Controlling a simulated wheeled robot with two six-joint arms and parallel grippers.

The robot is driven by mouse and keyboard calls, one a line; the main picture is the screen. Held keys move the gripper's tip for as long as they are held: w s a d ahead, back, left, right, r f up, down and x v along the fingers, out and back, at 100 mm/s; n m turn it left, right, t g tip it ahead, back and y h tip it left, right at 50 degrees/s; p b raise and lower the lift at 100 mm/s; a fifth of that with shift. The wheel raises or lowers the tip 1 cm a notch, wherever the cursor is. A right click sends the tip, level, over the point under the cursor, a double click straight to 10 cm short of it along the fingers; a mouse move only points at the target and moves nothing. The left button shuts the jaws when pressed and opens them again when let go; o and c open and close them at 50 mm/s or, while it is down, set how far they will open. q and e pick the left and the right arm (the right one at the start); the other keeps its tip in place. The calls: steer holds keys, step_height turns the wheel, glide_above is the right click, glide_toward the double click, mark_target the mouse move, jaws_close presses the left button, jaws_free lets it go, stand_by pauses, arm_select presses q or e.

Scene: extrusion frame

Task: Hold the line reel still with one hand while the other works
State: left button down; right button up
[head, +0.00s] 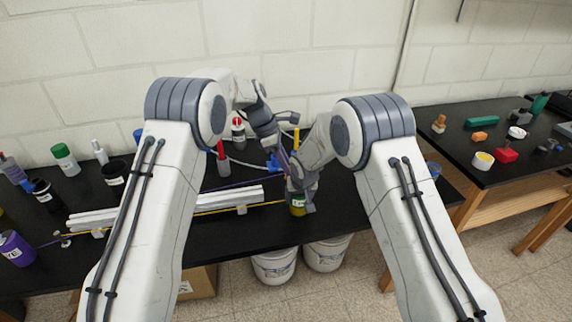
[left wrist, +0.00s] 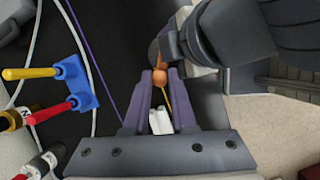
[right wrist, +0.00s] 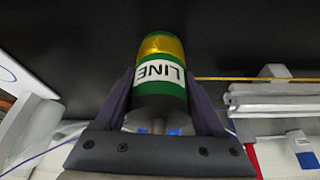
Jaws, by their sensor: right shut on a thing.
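The line reel (right wrist: 160,88) is a green cylinder with a yellow band and a white LINE label. My right gripper (right wrist: 160,90) is shut on it, one finger on each side. In the head view the reel (head: 298,208) shows below the right gripper, near the table's front edge. My left gripper (left wrist: 161,78) is above that spot, close to the right arm. A small orange bead (left wrist: 160,77) shows between its fingertips, with yellow line (left wrist: 166,98) behind. I cannot tell whether the fingers press on the bead.
A pale slotted rail (head: 222,198) lies left of the reel with yellow line along it. A blue holder (left wrist: 75,83) with red and yellow handles stands nearby. Bottles and cups crowd the table's left end. White buckets (head: 273,266) stand below the front edge.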

arm_select(q)
steer(key=shift+w, duration=0.15)
steer(key=m, duration=0.2)
steer(key=w+m+g, duration=0.1)
steer(key=m, duration=0.1)
steer(key=w+d+m+g, duration=0.1)
steer(key=shift+m, duration=0.4)
steer(key=shift+s+y, duration=0.1)
steer(key=shift+y, duration=0.2)
stand_by(0.3)
steer(key=c, duration=1)
jaws_free()
